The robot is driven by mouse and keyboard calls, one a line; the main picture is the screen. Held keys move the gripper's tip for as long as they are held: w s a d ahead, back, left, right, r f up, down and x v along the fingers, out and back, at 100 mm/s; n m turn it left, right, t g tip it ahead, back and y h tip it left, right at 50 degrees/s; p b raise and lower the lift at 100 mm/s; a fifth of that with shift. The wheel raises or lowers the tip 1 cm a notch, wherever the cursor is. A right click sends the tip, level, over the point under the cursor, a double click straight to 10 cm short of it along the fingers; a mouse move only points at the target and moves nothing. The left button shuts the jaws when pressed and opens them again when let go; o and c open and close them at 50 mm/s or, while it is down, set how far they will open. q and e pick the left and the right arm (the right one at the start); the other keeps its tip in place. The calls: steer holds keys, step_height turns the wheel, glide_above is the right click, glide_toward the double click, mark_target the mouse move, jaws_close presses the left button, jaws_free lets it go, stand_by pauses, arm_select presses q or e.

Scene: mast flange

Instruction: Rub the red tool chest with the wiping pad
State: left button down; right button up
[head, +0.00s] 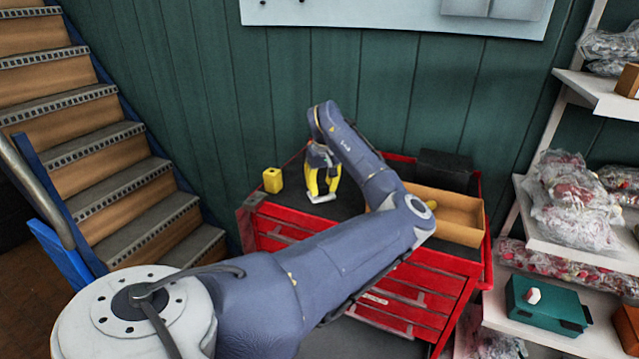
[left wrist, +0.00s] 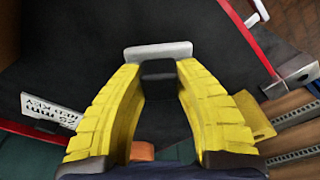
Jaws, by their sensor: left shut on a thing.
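The red tool chest (head: 290,240) stands against the green wall, with red drawers and a dark top; its dark top fills much of the left wrist view (left wrist: 75,70). My left gripper (head: 322,188), with yellow fingers, points down over the left part of the top. In the left wrist view the gripper (left wrist: 158,78) is shut on the black handle of the wiping pad (left wrist: 158,51). The pad's pale grey plate is at or just above the top; I cannot tell whether it touches. My right gripper is not in view.
A yellow block (head: 272,180) stands at the chest's left back corner. An open wooden box (head: 458,232) and a black box (head: 444,170) occupy the right side. Stairs (head: 120,175) rise at left; white shelves (head: 600,95) with bagged goods stand at right.

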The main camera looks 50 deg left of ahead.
arm_select(q)
steer(key=shift+s+d, duration=0.4)
steer(key=shift+s, duration=0.3)
steer(key=shift+s+r, duration=0.1)
steer(key=shift+r, duration=3.95)
steer(key=shift+r, duration=0.1)
